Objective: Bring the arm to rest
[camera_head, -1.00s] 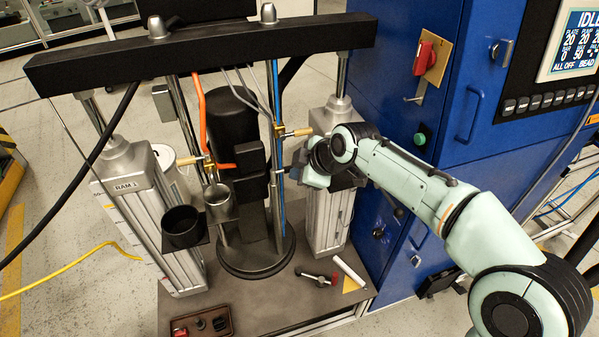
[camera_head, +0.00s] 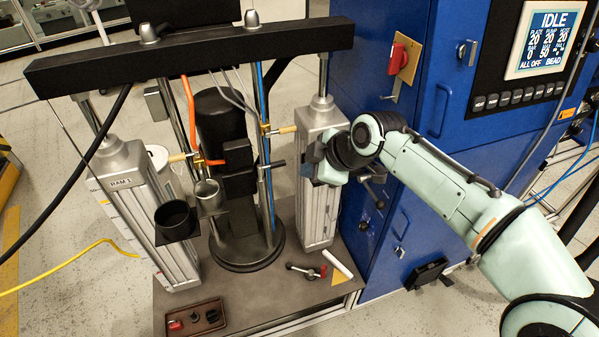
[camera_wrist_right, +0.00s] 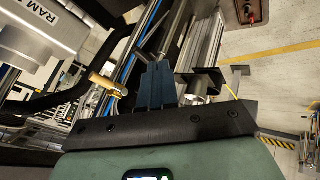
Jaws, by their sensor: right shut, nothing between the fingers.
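My right arm reaches in from the right in the head view. Its gripper (camera_head: 308,156) is shut and empty, in front of the right silver ram column (camera_head: 316,205). In the right wrist view the dark blue fingers (camera_wrist_right: 157,84) are together with nothing between them. The black drum pump (camera_head: 222,122) stands left of the gripper between the two ram columns. A brass valve with a wooden handle (camera_head: 283,130) sits just left of and above the gripper, and a valve handle also shows in the right wrist view (camera_wrist_right: 107,85). My left gripper is not in view.
A blue cabinet (camera_head: 412,130) with a red switch (camera_head: 398,57) and a screen reading IDLE (camera_head: 546,40) stands close to my arm. The black crossbeam (camera_head: 200,55) spans above. A tray (camera_head: 196,318), a red-ended tool (camera_head: 306,271) and a white tube (camera_head: 337,263) lie on the base plate.

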